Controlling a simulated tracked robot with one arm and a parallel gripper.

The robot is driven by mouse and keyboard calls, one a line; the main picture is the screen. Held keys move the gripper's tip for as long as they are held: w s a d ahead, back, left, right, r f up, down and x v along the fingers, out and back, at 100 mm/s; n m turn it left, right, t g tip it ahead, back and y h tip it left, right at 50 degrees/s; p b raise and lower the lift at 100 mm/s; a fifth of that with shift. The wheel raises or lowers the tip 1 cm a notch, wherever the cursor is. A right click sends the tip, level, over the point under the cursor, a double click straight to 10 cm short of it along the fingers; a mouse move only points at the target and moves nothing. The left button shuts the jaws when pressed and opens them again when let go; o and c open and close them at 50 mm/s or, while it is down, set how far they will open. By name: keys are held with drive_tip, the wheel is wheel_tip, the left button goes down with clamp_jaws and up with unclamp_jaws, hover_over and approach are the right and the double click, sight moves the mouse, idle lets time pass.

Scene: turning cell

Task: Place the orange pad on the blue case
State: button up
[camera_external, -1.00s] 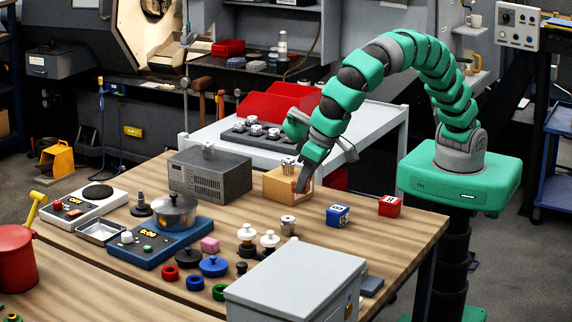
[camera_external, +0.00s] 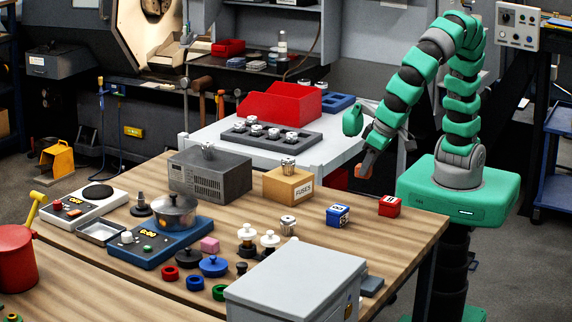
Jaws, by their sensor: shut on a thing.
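My gripper (camera_external: 367,158) is right of the fuse box, above the gap between the wooden table and the white cart. It is shut on a small orange-brown piece (camera_external: 364,164), which looks like the orange pad and is partly hidden by the fingers. A small blue case (camera_external: 338,216) with white markings stands on the wooden table, below and left of my gripper in the picture and apart from it. Nothing lies on its top. A blue open tray (camera_external: 339,102) is on the white cart behind.
A tan box marked FUSES (camera_external: 288,186) bears a metal jar. A red case (camera_external: 389,206) stands right of the blue case. A large grey box (camera_external: 295,282) fills the table's front. The wood around the blue case (camera_external: 360,238) is mostly clear.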

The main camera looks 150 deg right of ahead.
drive_tip(key=s+f+m+b, duration=0.1)
drive_tip(key=s+f+b, duration=0.15)
drive_tip(key=s, duration=0.85)
hover_over(336, 208)
drive_tip(key=a, duration=0.2)
drive_tip(key=shift+s+d+f+p, duration=0.15)
drive_tip(key=shift+f+p, duration=0.1)
drive_tip(key=shift+f, duration=0.35)
drive_tip(key=shift+s+a+f+p, duration=0.1)
drive_tip(key=shift+s+f+p, duration=0.1)
drive_tip(key=shift+f, duration=0.35)
drive_tip(key=shift+w+d+f, duration=0.1)
drive_tip(key=shift+w+f, duration=0.05)
drive_tip(key=shift+w, duration=0.1)
drive_tip(key=shift+f, duration=1.65)
drive_tip(key=shift+f, duration=0.1)
drive_tip(key=o, duration=0.9)
drive_tip(key=shift+o, duration=0.2)
drive_tip(key=v, duration=1.2)
